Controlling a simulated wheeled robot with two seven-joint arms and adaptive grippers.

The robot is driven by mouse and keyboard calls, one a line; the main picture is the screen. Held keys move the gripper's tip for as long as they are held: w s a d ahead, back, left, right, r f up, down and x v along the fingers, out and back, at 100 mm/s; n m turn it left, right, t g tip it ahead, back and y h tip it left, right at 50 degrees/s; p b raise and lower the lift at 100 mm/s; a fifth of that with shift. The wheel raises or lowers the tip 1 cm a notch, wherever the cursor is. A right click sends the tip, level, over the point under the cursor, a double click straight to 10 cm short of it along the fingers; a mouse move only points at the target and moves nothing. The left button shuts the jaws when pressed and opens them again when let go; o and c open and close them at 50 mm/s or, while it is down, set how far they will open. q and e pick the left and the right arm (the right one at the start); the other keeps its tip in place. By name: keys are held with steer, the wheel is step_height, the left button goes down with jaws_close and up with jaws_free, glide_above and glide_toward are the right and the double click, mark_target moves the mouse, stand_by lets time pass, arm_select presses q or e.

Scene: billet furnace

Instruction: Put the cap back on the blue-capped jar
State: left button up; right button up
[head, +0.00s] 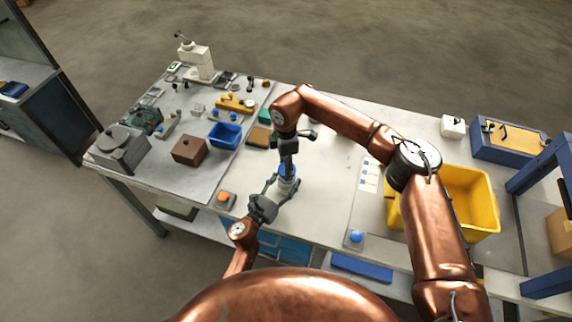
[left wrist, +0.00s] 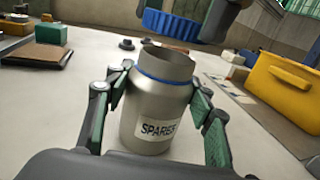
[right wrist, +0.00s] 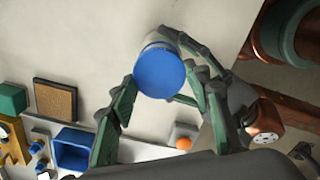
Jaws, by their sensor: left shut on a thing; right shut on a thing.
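The steel jar (left wrist: 158,108), labelled SPARES, stands upright with its mouth open and a blue ring below the rim. My left gripper (left wrist: 155,110) is shut around its body, a finger on each side; in the head view it reaches the jar (head: 286,187) from the lower left. The ribbed blue cap (left wrist: 178,25) is above the jar mouth, apart from it, with a visible gap. My right gripper (right wrist: 160,78) is shut on the cap (right wrist: 158,73), fingers on opposite sides. In the right wrist view the cap hides most of the jar.
A blue bin (head: 225,135), a brown box (head: 189,150) and an orange-button box (head: 225,200) are left of the jar. A yellow tub (head: 465,200) and a blue-button box (head: 354,239) are to the right. The bench around the jar is mostly clear.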

mark_target(287, 183)
steer(key=shift+f, duration=0.9)
steer(key=shift+f, duration=0.55)
steer(key=m, duration=0.5)
steer(key=shift+w, duration=0.1)
steer(key=shift+a+m, duration=0.1)
steer(key=shift+m, duration=2.3)
steer(key=o, duration=0.8)
